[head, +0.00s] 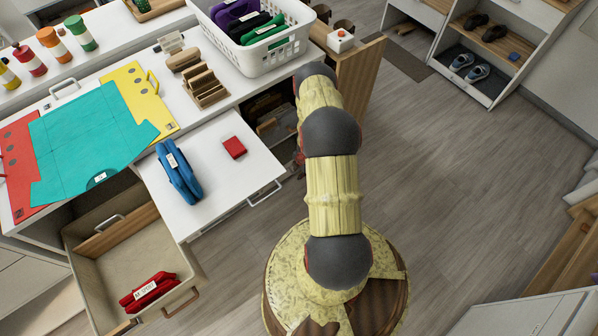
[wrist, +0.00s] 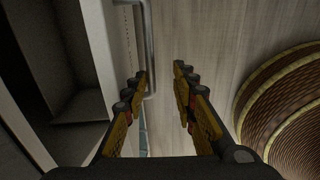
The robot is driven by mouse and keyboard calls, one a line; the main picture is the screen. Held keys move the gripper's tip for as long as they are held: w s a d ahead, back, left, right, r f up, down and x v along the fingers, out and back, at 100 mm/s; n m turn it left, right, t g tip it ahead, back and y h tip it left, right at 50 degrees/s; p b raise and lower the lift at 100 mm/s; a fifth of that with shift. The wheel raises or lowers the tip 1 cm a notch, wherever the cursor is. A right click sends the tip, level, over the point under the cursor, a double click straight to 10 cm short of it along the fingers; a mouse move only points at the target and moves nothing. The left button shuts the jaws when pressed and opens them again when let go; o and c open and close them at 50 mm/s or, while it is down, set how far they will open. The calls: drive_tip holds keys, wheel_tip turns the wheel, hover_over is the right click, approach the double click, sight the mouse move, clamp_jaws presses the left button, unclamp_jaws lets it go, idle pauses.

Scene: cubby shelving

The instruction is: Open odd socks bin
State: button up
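No label reading odd socks is legible, so I cannot tell which bin it is. A beige pulled-out bin (head: 180,258) at lower left stands open, with a red labelled bundle in it. A white pull-out board (head: 218,205) with a metal handle (head: 264,194) extends from the desk. My gripper (wrist: 160,80) shows in the wrist view with its two fingers apart and nothing between them. A metal bar handle (wrist: 148,45) on a pale front runs down close to the left finger; whether they touch is unclear. In the head view my arm hides most of the gripper.
A blue bundle (head: 179,172) and a red block (head: 234,147) lie on the white board. A white basket (head: 271,57) of folded cloths stands on the desk. A shoe shelf (head: 505,35) is at the upper right. Grey floor (head: 440,170) to the right is clear.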

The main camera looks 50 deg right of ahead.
drive_tip(key=s+a+r+p, duration=0.1)
drive_tip(key=s+r+p, duration=0.2)
drive_tip(key=r, duration=0.4)
drive_tip(key=shift+s+r, duration=0.4)
drive_tip(key=shift+s, duration=0.35)
drive_tip(key=shift+a, duration=0.1)
drive_tip(key=shift+r, duration=0.1)
idle(0.5)
wheel_tip(320, 180, up, 12)
drive_tip(key=s, duration=0.2)
drive_tip(key=shift+s+a+f, duration=0.15)
drive_tip(key=shift+a+f, duration=0.1)
drive_tip(key=shift+c, duration=0.4)
